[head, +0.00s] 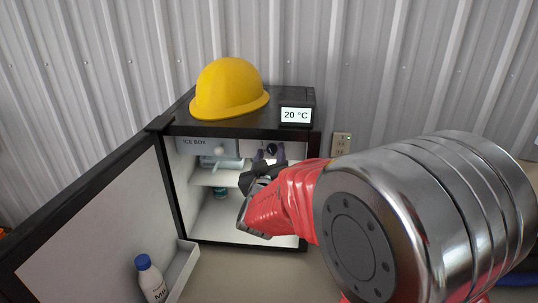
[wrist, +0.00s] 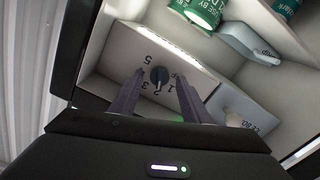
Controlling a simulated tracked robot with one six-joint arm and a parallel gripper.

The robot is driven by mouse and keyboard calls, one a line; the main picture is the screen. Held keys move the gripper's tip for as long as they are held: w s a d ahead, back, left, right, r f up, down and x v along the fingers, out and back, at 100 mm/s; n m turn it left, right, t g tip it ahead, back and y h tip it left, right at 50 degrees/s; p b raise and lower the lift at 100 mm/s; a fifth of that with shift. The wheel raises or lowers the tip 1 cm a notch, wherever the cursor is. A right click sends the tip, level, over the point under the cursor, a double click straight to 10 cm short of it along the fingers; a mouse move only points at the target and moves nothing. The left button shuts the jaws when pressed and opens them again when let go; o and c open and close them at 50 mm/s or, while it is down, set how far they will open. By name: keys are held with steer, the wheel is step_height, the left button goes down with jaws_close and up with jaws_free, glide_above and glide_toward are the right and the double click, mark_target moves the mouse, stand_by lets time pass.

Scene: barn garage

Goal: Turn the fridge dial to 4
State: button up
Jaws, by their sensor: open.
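The fridge (head: 184,215) stands with its door open to the left. Its dial (wrist: 158,77) is a small dark round knob on the light panel inside, with printed numbers including 1, 2, 3 and 5 around it. I cannot tell which number it points at. In the head view the dial (head: 271,150) is at the top right of the interior. My gripper (wrist: 160,82) is open, with one dark finger on each side of the dial in the wrist view. I cannot tell whether the fingers touch it. In the head view my gripper (head: 269,157) is partly hidden by my wrist.
A yellow hard hat (head: 228,88) and a 20 °C display (head: 296,115) sit on top of the fridge. A white bottle with a blue cap (head: 150,278) is in the door shelf.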

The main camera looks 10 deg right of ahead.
steer(key=c, duration=0.9)
steer(key=shift+a, duration=0.25)
steer(key=shift+c, duration=0.5)
steer(key=shift+d, duration=0.15)
